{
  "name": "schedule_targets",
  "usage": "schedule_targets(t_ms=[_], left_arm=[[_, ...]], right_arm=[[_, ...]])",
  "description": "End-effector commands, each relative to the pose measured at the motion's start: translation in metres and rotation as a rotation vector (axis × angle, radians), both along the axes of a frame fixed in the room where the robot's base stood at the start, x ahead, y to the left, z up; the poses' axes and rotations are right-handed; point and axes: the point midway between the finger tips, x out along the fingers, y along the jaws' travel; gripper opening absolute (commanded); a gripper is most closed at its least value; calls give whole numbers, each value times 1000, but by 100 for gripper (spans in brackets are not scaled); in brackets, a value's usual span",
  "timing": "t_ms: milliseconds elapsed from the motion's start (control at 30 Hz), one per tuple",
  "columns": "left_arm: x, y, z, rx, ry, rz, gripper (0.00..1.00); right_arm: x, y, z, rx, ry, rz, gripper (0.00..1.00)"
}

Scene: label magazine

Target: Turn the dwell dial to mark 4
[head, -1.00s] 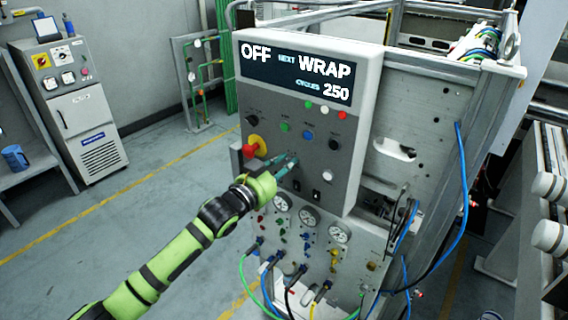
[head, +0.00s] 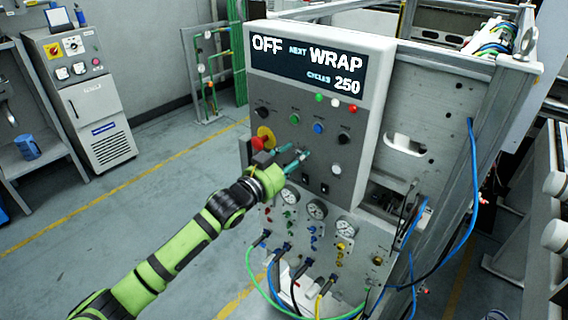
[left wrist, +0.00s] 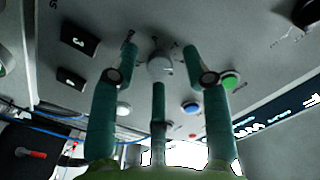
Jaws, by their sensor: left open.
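The likely dwell dial, a small grey round knob (left wrist: 160,68), shows in the left wrist view on the grey control panel (head: 352,180). Small dark marks lie around it, too small to read. My left gripper (head: 298,153) is open at the panel face, right of the red emergency stop. In the left wrist view its teal fingers (left wrist: 160,48) stand on either side of the knob, with a further finger below it. I cannot tell whether they touch it. My right gripper is out of view.
Near the fingers are the red emergency stop (head: 260,142), a green button (head: 294,118), a blue button (head: 318,128), a white button (head: 336,170) and black switches (head: 306,178). Gauges (head: 317,209) and hoses lie below. The display (head: 306,67) reads OFF, WRAP, 250.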

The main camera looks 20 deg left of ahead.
Motion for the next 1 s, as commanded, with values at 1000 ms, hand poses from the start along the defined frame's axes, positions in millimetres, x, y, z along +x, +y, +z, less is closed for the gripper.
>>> schedule_targets(t_ms=[1000], left_arm=[[-110,40,0,0,0,0,48]], right_arm=[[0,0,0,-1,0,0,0]])
